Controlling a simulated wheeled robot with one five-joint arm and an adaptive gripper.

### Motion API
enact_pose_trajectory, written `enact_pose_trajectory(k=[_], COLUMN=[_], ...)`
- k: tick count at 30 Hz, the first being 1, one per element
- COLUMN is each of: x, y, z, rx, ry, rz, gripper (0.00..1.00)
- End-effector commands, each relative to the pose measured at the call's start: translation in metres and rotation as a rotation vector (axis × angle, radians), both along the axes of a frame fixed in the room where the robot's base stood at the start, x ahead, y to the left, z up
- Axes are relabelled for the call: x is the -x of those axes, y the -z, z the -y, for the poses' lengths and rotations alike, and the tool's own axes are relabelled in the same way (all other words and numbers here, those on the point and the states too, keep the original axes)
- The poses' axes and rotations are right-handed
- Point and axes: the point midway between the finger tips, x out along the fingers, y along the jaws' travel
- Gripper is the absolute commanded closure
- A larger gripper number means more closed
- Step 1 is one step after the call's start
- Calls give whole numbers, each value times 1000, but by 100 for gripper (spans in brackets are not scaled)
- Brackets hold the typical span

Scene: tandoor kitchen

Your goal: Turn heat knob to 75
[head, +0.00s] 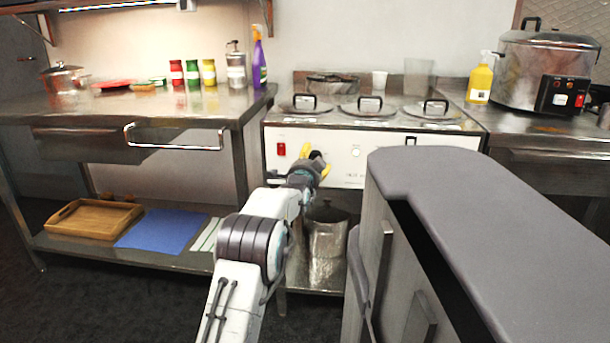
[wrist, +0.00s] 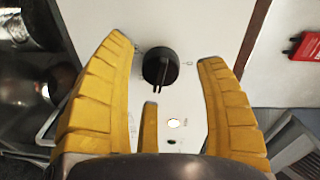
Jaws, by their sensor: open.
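In the wrist view a round black knob (wrist: 160,67) with a raised ridge sits on the white panel (wrist: 205,25). The ridge points down and slightly left in that picture. My gripper (wrist: 166,62) is open, its yellow fingers on either side of the knob with gaps to both. A third, narrower yellow finger reaches up below the knob. In the head view my gripper (head: 315,160) is at the white front panel (head: 340,168) of the cooker, right of a red switch (head: 281,149). The gripper partly hides the knob area there. I cannot read a scale number at the ridge.
A large grey block (head: 470,200) stands close to the right of my arm. Lidded pots (head: 368,105) sit in the cooker top. A steel table (head: 150,110) with a projecting rail (head: 175,147) is at left. A metal pot (head: 328,240) stands below the panel.

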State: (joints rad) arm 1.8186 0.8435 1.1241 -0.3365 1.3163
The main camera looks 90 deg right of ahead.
Motion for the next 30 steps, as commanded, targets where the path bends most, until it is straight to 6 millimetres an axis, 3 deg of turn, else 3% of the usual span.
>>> enact_pose_trajectory(k=[18,30], x=[-19,-25], y=[-4,-5], z=[-67,-91], rx=[-2,-2], ry=[-3,-3], rz=[1,1], gripper=[34,34])
